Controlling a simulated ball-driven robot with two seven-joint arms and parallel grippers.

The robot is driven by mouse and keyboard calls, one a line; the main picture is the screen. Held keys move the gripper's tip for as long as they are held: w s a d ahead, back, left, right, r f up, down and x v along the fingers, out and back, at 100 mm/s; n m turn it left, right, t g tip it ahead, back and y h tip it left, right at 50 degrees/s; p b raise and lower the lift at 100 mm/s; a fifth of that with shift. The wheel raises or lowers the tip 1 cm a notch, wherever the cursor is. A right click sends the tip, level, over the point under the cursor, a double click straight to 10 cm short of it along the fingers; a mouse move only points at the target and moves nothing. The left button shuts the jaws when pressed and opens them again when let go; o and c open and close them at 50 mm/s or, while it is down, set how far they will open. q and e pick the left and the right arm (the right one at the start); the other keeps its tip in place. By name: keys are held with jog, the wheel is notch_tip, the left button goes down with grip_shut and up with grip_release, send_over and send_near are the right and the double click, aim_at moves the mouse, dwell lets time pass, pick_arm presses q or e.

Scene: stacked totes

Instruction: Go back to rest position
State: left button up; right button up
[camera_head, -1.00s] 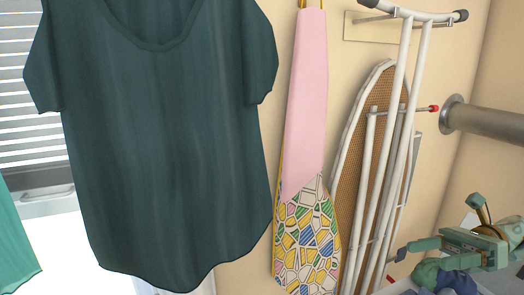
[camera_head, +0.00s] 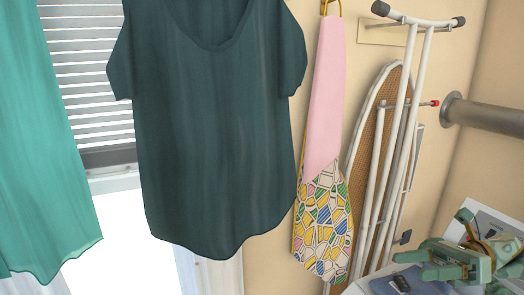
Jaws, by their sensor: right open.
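My right gripper (camera_head: 428,261) is at the lower right, green, with its two fingers pointing left and a gap between them. It holds nothing that I can see. It is above or in front of a pale surface where a blue folded-looking item (camera_head: 408,281) lies with a small dark object on it. I cannot tell whether the gripper touches them. My left gripper is not in view.
A dark green top (camera_head: 212,130) and a teal garment (camera_head: 62,150) hang at the left before a window blind (camera_head: 92,70). A pink patterned cloth (camera_head: 326,95) hangs on the wall beside a leaning ironing board (camera_head: 375,150).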

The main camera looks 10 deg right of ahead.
jog(key=w+a+f+m+t+h, duration=0.2)
jog(key=a+f+m+t+h, duration=0.45)
jog(key=m, duration=0.65)
jog(key=w+a+f+m+t+h, duration=0.2)
jog(key=a+f+m+t+h, duration=0.25)
jog(key=f+m+h, duration=0.6)
jog(key=s+d+f+m+g+h, duration=0.1)
jog(key=s+m+g+h, duration=0.25)
jog(key=s+m, duration=0.4)
jog(key=s+f+m+g+h, duration=0.2)
jog(key=s+m+g, duration=0.2)
jog(key=s+m, duration=0.3)
jog(key=s+a+f+m+g+y+b, duration=0.1)
jog(key=f+b, duration=0.1)
jog(key=f, duration=0.9)
jog(key=s+a+f+g+y+b, duration=0.1)
jog(key=s+a+f+b, duration=0.1)
jog(key=f, duration=0.9)
jog(key=s+a+f+m+g+y+b, duration=0.1)
jog(key=f+g+y+b, duration=0.1)
jog(key=f, duration=0.9)
jog(key=s+f+m+g+b, duration=0.2)
jog(key=s+f+m+b, duration=0.1)
jog(key=s+f, duration=1.6)
jog(key=shift+s+y+b, duration=0.45)
jog(key=shift+s, duration=0.3)
jog(key=shift+a+g, duration=0.1)
jog(key=shift+g, duration=0.25)
